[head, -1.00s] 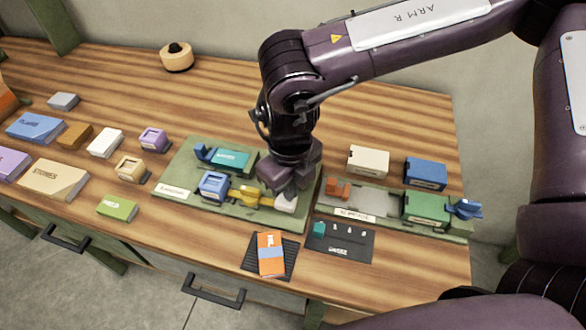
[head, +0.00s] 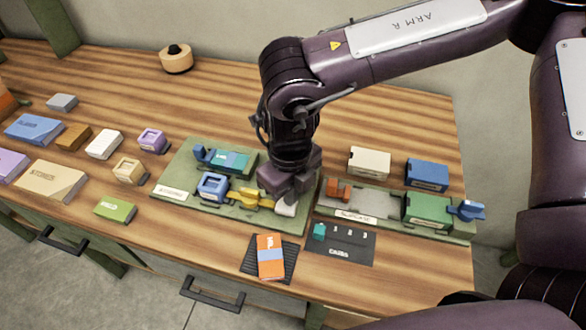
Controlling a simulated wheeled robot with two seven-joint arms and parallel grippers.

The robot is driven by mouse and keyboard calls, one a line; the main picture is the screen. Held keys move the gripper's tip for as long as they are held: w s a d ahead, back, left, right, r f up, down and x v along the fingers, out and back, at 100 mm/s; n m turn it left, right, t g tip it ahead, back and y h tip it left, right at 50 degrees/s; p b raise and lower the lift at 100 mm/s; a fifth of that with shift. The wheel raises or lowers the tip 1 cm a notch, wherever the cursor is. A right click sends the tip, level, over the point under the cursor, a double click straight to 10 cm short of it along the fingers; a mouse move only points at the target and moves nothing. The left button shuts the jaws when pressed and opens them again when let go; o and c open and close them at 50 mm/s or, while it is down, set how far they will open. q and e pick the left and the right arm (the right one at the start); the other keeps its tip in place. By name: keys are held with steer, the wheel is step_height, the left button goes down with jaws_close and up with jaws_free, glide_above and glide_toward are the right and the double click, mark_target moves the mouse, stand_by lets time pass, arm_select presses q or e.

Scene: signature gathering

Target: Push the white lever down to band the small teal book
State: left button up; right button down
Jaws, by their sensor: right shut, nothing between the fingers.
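The small teal book (head: 231,160) lies at the back of the left green board (head: 174,205), with a blue piece (head: 201,153) at its left end. The white lever (head: 286,208) shows as a small pale block at the board's front right. My right gripper (head: 284,196) is shut, pointing down directly over the white lever and seemingly touching it; the fingertips are partly hidden. A yellow piece (head: 252,199) and a blue frame-like block (head: 212,186) stand just left of the lever. My left gripper is not in view.
A second green board (head: 386,220) at the right holds an orange piece (head: 338,190) and a green block (head: 427,210). An orange book (head: 269,250) lies on a ribbed black pad in front. Several coloured blocks lie at left.

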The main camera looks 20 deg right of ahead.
step_height(320, 180, up, 9)
steer(key=p, duration=0.7)
stand_by(0.3)
stand_by(0.4)
